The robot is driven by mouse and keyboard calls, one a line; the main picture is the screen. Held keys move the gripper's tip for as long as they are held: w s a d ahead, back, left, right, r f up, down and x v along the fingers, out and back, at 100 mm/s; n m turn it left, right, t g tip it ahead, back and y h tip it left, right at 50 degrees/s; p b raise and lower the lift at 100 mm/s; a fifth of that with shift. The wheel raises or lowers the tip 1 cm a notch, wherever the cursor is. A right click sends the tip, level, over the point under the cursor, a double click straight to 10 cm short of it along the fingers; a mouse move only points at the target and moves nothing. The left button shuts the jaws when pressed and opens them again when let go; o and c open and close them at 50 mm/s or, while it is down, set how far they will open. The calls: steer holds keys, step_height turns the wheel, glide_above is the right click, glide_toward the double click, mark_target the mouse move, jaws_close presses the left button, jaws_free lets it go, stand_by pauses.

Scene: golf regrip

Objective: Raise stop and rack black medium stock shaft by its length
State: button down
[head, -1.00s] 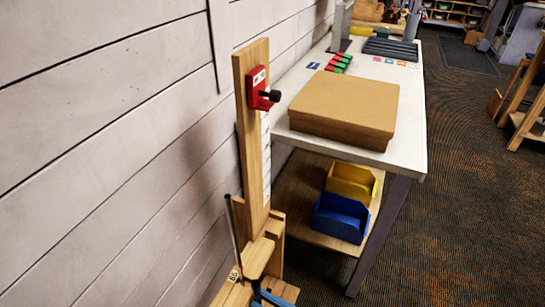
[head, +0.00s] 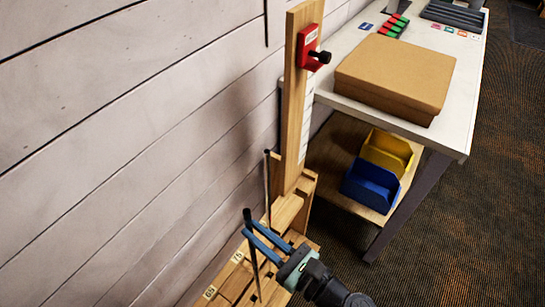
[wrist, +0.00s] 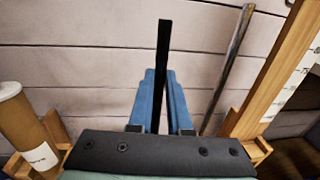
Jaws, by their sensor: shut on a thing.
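My gripper (head: 249,229) has blue fingers and is shut on a dark upright shaft with a black top (head: 247,215). The black shaft (wrist: 163,65) shows between the fingers in the wrist view. Its lower part runs down to the slotted wooden rack (head: 228,285) in the head view; I cannot tell whether its foot sits in a slot. The red stop (head: 311,50) with a black knob is high on the wooden post (head: 293,110), well above my gripper. A white scale strip (head: 307,115) runs down the post.
A second thin shaft (head: 267,170) leans beside the post, also grey in the wrist view (wrist: 232,65). A cardboard tube (wrist: 18,120) stands left. A bench with a brown box (head: 395,75) is right, with yellow (head: 388,150) and blue bins (head: 370,185) below. The plank wall is close behind.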

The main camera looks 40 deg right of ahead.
steer(key=w+a+f+b, duration=0.1)
steer(key=w+f+b, duration=0.2)
steer(key=w+f, duration=0.1)
steer(key=shift+w+a+f, duration=0.35)
steer(key=shift+a+f, duration=0.05)
steer(key=shift+f, duration=0.25)
stand_by(0.5)
steer(key=c, duration=0.8)
jaws_free()
steer(key=shift+o, duration=0.2)
steer(key=shift+s, duration=0.1)
